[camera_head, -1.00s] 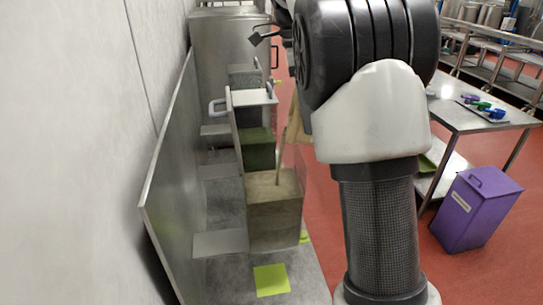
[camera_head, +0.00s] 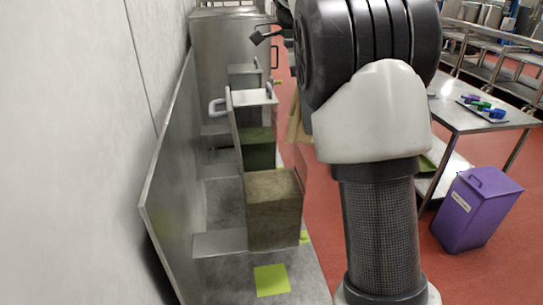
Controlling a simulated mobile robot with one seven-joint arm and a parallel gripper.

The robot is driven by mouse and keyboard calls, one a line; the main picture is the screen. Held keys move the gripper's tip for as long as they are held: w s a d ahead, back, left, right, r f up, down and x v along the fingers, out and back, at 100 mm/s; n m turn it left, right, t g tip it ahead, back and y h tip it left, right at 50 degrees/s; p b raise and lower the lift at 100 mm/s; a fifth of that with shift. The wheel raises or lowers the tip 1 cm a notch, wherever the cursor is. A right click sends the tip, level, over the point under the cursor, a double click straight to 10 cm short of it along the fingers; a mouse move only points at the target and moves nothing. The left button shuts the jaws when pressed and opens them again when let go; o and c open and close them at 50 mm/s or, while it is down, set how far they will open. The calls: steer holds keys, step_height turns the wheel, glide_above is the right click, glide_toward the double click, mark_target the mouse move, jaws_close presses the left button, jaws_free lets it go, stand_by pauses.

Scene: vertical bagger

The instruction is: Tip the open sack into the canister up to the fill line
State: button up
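The nearest canister (camera_head: 273,222) stands on the steel bench, its lower part full of brown material with a sloping top. No fill line can be made out on it. The tan sack (camera_head: 297,127) shows only as a narrow strip left of my arm, above and behind the canister; most of it is hidden, including its mouth. My gripper is hidden behind my large arm links. A small dark part (camera_head: 262,36) juts out left of the arm at the top; I cannot tell what it is.
Behind stand a canister with green contents (camera_head: 258,150) and others with grey handles. A steel panel (camera_head: 170,165) runs along the left. A lime square (camera_head: 271,280) marks the bench front. At right are a purple bin (camera_head: 476,210) and a steel table (camera_head: 470,122).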

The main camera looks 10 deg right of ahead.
steer(key=shift+w+a+r+h, duration=0.15)
steer(key=shift+a+r+h, duration=0.15)
steer(key=shift+a+h, duration=0.3)
stand_by(5.2)
steer(key=shift+d+f+y+b, duration=0.35)
steer(key=shift+d+y+b, duration=0.15)
steer(key=shift+d+y, duration=0.1)
steer(key=shift+s+d+f+y, duration=0.2)
steer(key=shift+s+d+y, duration=0.1)
steer(key=shift+d+y, duration=0.3)
steer(key=y, duration=0.1)
steer(key=f+t+y, duration=0.1)
steer(key=shift+s+d+f+y, duration=0.1)
steer(key=shift+d+y, duration=0.25)
steer(key=shift+y, duration=0.05)
steer(key=shift+a, duration=0.1)
